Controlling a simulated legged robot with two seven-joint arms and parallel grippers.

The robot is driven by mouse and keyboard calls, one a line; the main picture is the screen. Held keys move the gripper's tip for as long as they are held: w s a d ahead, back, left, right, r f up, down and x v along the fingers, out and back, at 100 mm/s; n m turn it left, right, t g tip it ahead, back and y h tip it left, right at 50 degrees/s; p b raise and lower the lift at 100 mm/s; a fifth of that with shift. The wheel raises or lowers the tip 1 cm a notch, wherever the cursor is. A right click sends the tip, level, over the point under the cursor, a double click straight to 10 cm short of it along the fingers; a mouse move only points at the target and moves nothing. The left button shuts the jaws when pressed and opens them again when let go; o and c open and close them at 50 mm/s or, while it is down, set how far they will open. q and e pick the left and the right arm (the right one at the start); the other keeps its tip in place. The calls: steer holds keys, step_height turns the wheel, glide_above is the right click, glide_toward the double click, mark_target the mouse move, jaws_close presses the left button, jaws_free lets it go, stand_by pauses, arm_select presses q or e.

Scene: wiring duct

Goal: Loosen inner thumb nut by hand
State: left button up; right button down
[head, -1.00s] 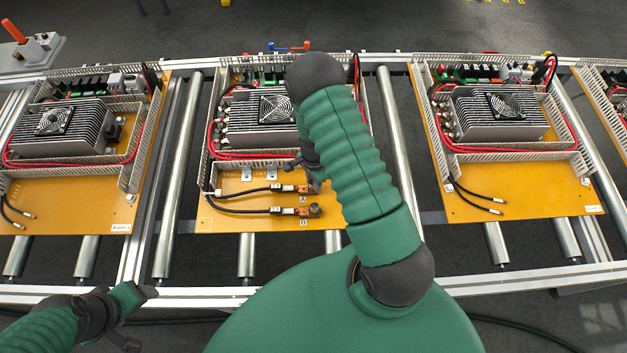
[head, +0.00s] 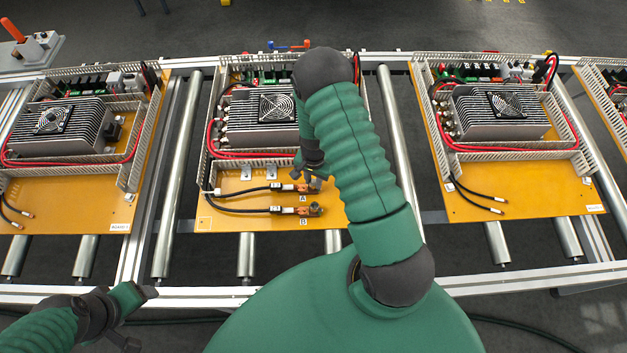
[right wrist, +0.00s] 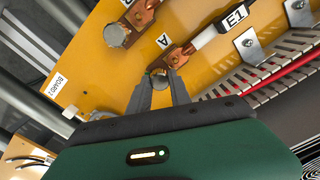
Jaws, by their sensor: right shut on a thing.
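My right gripper (right wrist: 160,88) is shut on the inner thumb nut (right wrist: 158,77) beside label A, with one grey finger on each side. The nut sits at the end of a copper lug (right wrist: 180,56); the fingers hide part of it. The outer thumb nut (right wrist: 117,34) is on the other copper lug (right wrist: 143,14), apart from the gripper. In the head view my right gripper (head: 314,177) is over the end of lug A (head: 300,188), and the outer nut (head: 316,209) is by label B. My left gripper (head: 140,300) is at the lower left, away from the board; its jaws are unclear.
The yellow middle board (head: 245,222) rests on the roller conveyor, with a finned fan unit (head: 262,108) and slotted duct behind the lugs. Two black cables (head: 240,193) run to the lugs. Similar boards stand left and right (head: 510,203). A metal bracket (right wrist: 249,45) stands near lug A.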

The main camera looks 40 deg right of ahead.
steer(key=shift+n, duration=0.8)
steer(key=c, duration=1.3)
jaws_free()
steer(key=shift+m, duration=0.3)
steer(key=m+p, duration=0.1)
steer(key=m, duration=0.3)
steer(key=shift+s+r, duration=0.1)
steer(key=shift+m, duration=1.1)
steer(key=o, duration=0.6)
